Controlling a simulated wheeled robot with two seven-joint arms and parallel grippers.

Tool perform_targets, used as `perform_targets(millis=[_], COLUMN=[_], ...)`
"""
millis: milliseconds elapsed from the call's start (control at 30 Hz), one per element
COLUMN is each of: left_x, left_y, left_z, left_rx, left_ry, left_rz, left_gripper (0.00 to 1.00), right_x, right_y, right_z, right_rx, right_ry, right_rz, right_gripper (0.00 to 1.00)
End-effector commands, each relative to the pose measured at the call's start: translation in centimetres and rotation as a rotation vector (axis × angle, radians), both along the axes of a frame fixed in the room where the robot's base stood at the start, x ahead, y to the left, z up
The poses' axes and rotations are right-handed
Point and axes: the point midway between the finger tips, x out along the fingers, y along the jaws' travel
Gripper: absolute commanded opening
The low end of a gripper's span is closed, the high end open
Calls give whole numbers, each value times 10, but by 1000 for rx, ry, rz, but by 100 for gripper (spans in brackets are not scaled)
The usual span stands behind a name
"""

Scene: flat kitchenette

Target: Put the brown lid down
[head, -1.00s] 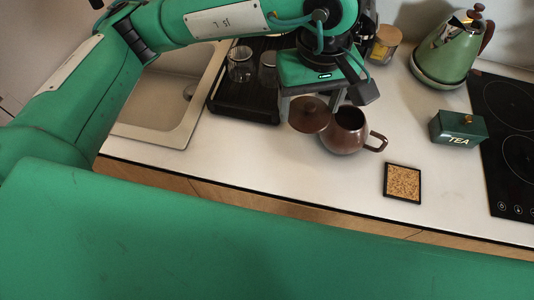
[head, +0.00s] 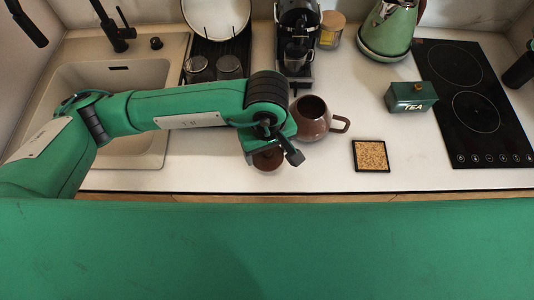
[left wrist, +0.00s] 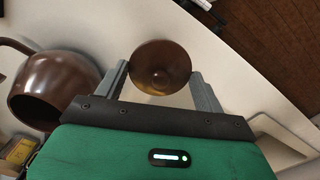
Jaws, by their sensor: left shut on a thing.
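The brown lid (head: 268,159) is in front and to the left of the open brown pot (head: 313,127), over the white counter. It lies mostly under my left gripper (head: 270,148) in the head view. In the left wrist view the round lid (left wrist: 160,58) with its knob sits between the two grey fingers of my left gripper (left wrist: 160,72), which is shut on it. The pot (left wrist: 52,85) is beside it at the left, its mouth uncovered. I cannot tell whether the lid touches the counter. My right gripper is not in view.
A cork trivet (head: 371,156) lies right of the pot. A green tea box (head: 410,97), a kettle (head: 388,28) and a black hob (head: 470,100) are further right. A coffee machine (head: 297,45) stands behind. The counter's front edge is close to the lid.

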Motion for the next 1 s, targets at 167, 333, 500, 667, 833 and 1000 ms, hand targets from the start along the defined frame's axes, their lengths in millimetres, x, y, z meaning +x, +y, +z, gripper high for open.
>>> perform_targets(millis=[167,333,500,667,833,1000], left_x=[-1,0,0,0,0,0], left_y=[1,1,0,0,0,0], left_z=[-24,-42,-43,-46,-45,-45], left_rx=[2,1,0,0,1,1], left_ry=[5,2,-1,0,0,0], left_rz=[3,1,0,0,1,1], left_gripper=[48,48,48,48,86,92], right_x=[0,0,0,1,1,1], right_y=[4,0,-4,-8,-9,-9], right_z=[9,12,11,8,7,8], right_rx=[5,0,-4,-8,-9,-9], right_ry=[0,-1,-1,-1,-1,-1], right_rz=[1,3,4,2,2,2], right_gripper=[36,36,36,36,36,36])
